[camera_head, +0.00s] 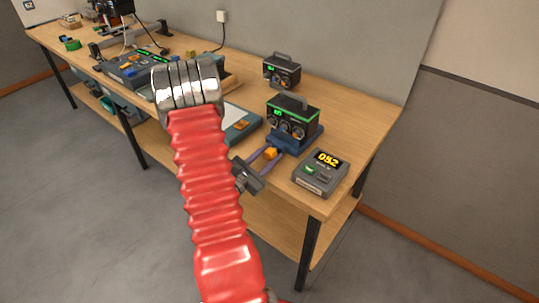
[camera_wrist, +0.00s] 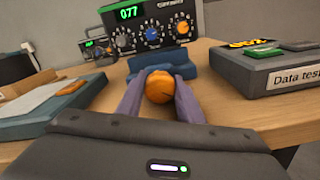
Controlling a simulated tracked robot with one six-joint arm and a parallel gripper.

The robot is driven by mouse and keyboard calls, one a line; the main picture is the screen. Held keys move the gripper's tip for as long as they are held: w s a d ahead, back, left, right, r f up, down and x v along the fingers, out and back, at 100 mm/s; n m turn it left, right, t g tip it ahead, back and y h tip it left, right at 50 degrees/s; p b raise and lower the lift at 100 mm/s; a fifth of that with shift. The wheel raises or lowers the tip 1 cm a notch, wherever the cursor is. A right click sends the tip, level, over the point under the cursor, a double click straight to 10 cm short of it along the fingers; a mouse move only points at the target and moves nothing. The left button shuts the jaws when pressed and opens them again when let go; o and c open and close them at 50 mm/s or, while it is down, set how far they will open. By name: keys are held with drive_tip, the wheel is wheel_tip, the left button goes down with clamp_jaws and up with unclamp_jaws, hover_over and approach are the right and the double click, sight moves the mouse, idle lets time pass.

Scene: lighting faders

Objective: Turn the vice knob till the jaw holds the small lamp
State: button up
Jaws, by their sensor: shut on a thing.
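The orange knob (camera_head: 270,153) sits at the front of the blue vice (camera_head: 310,138) near the right end of the workbench. The wrist view shows the knob (camera_wrist: 160,90) as a round orange end facing me, with the blue vice (camera_wrist: 163,66) just behind it. My gripper (camera_head: 265,155) has its two purple fingers on either side of the knob and is shut on it. In the wrist view my gripper (camera_wrist: 160,76) comes in level from the bench's front edge. I cannot make out the small lamp or the vice jaw in either view.
A black box with dials (camera_head: 293,114) stands right behind the vice; its green display reads 0.77. A grey tester (camera_head: 321,173) with a yellow display lies right of the knob. A second dial box (camera_head: 282,71) stands farther back.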

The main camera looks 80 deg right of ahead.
drive_tip(key=shift+s+m, duration=0.1)
drive_tip(key=shift+m, duration=0.3)
drive_tip(key=o, duration=1.1)
drive_tip(key=shift+f, duration=0.1)
drive_tip(key=shift+c, duration=0.2)
drive_tip(key=shift+a+n, duration=0.1)
drive_tip(key=shift+n, duration=0.2)
